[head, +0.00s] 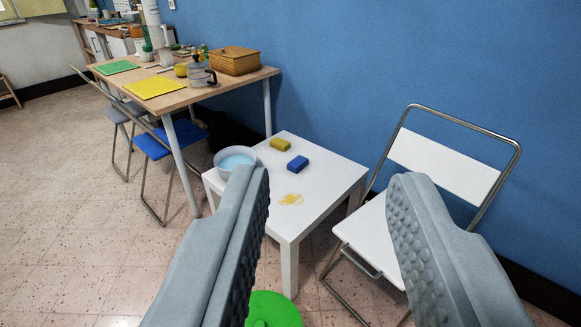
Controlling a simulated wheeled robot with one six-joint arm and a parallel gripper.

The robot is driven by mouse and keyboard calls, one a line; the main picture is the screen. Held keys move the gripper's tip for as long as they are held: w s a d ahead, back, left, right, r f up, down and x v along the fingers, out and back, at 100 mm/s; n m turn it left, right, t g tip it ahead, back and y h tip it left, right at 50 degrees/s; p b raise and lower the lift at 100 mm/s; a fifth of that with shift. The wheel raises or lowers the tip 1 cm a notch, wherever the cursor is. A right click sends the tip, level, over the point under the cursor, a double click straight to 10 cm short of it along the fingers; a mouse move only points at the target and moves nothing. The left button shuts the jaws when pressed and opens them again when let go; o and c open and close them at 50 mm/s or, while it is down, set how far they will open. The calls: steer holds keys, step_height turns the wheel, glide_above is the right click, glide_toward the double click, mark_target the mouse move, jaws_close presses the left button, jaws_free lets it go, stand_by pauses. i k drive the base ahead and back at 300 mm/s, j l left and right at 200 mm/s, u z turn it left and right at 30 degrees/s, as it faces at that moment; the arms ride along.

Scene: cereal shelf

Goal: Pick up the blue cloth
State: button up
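The blue cloth (297,165) looks like a small folded, block-shaped piece. It lies on top of the low white table (324,176), right of the table's middle. My gripper (328,182) is open and empty, its two grey studded fingers wide apart in the foreground. The cloth shows between the fingers, beyond them, and nothing touches it. The left finger hides part of the table's front left side.
A yellow piece (280,144) lies behind the blue cloth, a bowl of bluish liquid (235,158) stands left, and a yellow spill (291,199) is in front. A white folding chair (443,165) stands right, a green round object (273,310) below, and a cluttered wooden table (215,92) behind left.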

mark_target(296, 165)
steer(key=j+z, duration=0.2)
steer(key=j, duration=0.9)
steer(key=k+j+z, duration=0.2)
steer(key=j, duration=0.9)
steer(key=i+j+z, duration=0.2)
steer(key=i+j, duration=0.2)
steer(key=j, duration=0.2)
steer(key=i+j+z, duration=0.2)
steer(key=i+j, duration=0.2)
steer(key=j, duration=0.25)
steer(key=i+j+z, duration=0.1)
steer(key=j, duration=0.25)
steer(key=i+j+z, duration=0.1)
steer(key=i+j, duration=0.15)
steer(key=i+j+z, duration=0.1)
steer(key=i, duration=0.3)
steer(key=i+j, duration=0.35)
steer(key=i+j+z, duration=0.15)
steer(key=i, duration=0.3)
steer(key=j, duration=0.05)
